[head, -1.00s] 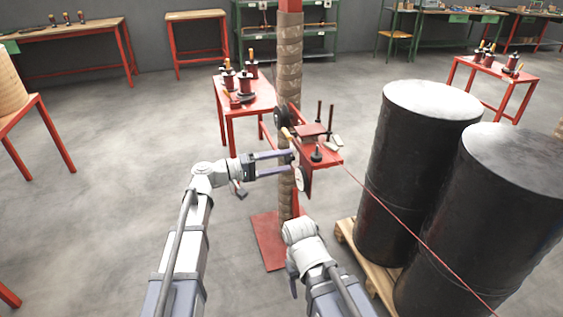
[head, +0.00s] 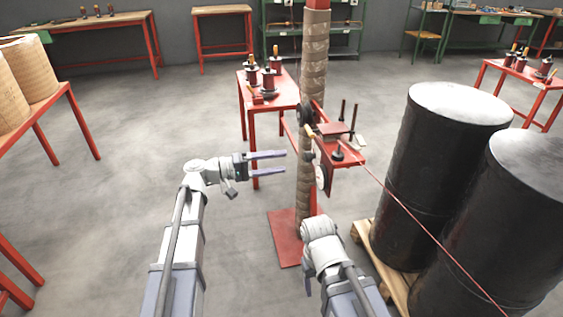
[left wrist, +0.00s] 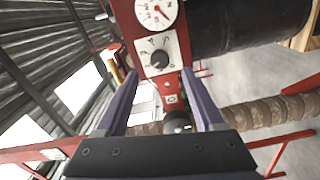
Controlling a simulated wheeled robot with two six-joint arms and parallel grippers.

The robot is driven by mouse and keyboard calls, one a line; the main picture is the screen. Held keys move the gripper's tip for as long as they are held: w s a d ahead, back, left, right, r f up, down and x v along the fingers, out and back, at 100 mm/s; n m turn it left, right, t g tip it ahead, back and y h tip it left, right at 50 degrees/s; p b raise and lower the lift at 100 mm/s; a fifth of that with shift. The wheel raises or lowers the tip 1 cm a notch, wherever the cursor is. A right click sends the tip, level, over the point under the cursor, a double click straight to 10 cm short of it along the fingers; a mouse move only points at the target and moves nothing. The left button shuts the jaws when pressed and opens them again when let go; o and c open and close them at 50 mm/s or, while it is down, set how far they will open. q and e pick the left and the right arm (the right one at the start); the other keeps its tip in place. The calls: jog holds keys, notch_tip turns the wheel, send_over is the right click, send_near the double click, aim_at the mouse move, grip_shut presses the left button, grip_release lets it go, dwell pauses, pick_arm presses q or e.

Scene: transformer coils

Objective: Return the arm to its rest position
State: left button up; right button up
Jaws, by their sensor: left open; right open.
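My left gripper (head: 284,162) is open and empty in the head view, in the air to the left of the wrapped post. In the left wrist view its two fingers (left wrist: 160,100) are apart with nothing held between them. Beyond them is a panel with a round dial (left wrist: 157,12) and a black knob (left wrist: 159,58). My right arm (head: 325,245) is at the bottom of the head view; its fingers are hidden.
The wrapped post (head: 313,80) on a red base (head: 284,240) carries a red shelf (head: 345,155). A red line runs from it past black drums (head: 445,150) on a pallet (head: 372,255). Coils (head: 268,78) stand on a red table (head: 285,101).

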pick_arm(q)
jog(key=s+d+f+m+g+y, duration=0.25)
jog(key=s+d+f+y, duration=0.2)
jog(key=s+f, duration=0.3)
jog(key=s+d+f+m+g+y, duration=0.1)
jog(key=s+d+f+g+y, duration=0.3)
jog(key=s+f, duration=0.35)
jog(key=s+a+f+m+y, duration=0.2)
jog(key=s+a+f+y, duration=0.45)
jog(key=s+y, duration=0.25)
notch_tip(320, 180, up, 29)
jog(key=p, duration=2.9)
jog(key=shift+f+t+y, duration=0.2)
jog(key=shift+t+y, duration=0.15)
jog(key=shift+y, duration=0.1)
jog(key=shift+a, duration=0.1)
